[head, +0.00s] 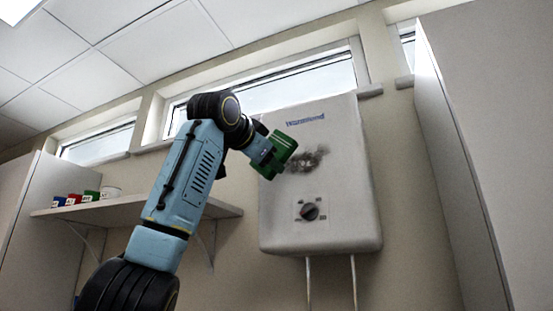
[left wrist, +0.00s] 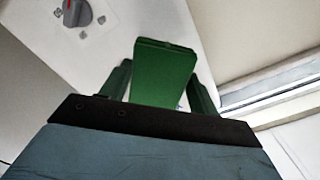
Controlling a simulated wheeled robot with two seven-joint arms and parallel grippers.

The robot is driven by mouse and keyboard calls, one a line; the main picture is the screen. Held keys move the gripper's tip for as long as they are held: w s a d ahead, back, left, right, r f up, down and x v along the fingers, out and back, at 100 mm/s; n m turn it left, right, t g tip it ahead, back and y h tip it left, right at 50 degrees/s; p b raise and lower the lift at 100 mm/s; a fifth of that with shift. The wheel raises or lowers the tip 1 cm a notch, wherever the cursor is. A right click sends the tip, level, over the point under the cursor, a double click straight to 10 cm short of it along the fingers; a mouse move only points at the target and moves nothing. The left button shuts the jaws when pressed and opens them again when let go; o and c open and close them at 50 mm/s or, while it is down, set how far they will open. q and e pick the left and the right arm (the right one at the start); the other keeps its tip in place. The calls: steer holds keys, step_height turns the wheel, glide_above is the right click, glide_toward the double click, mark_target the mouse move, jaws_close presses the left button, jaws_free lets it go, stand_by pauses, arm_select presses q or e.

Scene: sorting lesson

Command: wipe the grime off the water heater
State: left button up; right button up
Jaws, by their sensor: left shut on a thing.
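The water heater (head: 345,195) is a pale box on the wall with a dark knob (head: 310,211) low on its front. A dark smear of grime (head: 306,160) lies on the upper left of its front. My left gripper (head: 272,155) is shut on a green block-like thing (head: 284,153), just left of the grime. I cannot tell whether the green thing touches the heater. In the left wrist view the green thing (left wrist: 165,72) sits between the fingers, and the heater's knob (left wrist: 77,12) shows at upper left. My right gripper is out of view.
A shelf (head: 130,208) on the left holds several small coloured containers (head: 75,199) and a white cup (head: 110,193). A tall grey cabinet (head: 490,150) stands close on the right. Narrow windows (head: 310,80) run above the heater, and two pipes (head: 353,280) drop below it.

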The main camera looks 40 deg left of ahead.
arm_select(q)
steer(key=shift+w+a+r+p, duration=0.45)
steer(key=shift+a+p, duration=0.2)
steer(key=shift+p, duration=0.25)
steer(key=shift+p+x, duration=0.3)
steer(key=shift+x, duration=0.75)
steer(key=shift+d, duration=0.1)
steer(key=shift+w+f, duration=0.1)
steer(key=shift+w, duration=0.1)
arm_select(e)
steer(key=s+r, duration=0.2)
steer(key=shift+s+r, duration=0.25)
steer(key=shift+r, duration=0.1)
arm_select(q)
steer(key=shift+x, duration=0.95)
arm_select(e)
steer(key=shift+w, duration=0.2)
